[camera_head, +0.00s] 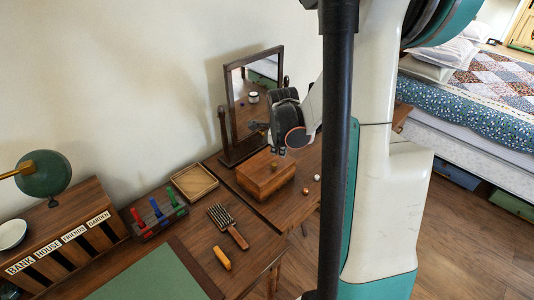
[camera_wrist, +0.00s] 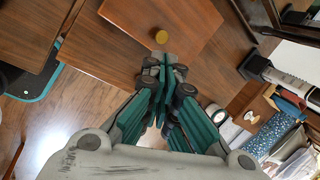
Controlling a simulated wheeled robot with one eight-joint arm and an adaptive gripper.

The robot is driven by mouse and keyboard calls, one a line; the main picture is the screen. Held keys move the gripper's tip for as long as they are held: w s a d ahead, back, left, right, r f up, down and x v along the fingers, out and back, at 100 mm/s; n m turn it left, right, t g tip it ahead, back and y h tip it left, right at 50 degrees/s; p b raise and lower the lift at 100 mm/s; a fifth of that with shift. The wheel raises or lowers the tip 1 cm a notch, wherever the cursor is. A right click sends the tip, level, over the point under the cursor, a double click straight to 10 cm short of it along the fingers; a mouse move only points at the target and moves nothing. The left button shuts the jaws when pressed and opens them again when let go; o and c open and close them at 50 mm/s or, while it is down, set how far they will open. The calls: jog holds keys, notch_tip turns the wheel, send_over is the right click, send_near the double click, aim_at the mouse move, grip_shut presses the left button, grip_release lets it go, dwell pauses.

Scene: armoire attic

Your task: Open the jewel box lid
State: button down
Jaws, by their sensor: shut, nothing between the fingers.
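The jewel box (camera_head: 262,184) is a reddish-brown wooden box on the right part of the desk, in front of the mirror. Its lid looks shut, with a small round knob (camera_head: 275,163) on it. In the wrist view the brass-coloured knob (camera_wrist: 161,37) stands on a wooden panel (camera_wrist: 190,18), just beyond my fingertips. My gripper (camera_wrist: 165,70) has teal and dark fingers and is shut and empty. In the head view my gripper (camera_head: 257,127) is above the box, near the mirror. I cannot tell whether the fingers touch the box.
A tilting mirror (camera_head: 232,112) stands behind the box. A shallow wooden tray (camera_head: 195,200), a brush (camera_head: 239,239) and a yellow-handled item (camera_head: 222,258) lie to the left. Two small balls (camera_head: 305,191) lie right of the box.

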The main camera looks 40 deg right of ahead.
aim_at(282, 172)
jog(key=d+f+m+b, duration=0.1)
jog(key=f, duration=0.2)
jog(key=d+f+b, duration=0.1)
jog(key=f, duration=0.3)
jog(key=w+d+f+m+b, duration=0.1)
jog(key=f, duration=0.3)
jog(key=shift+m+g+y, duration=0.3)
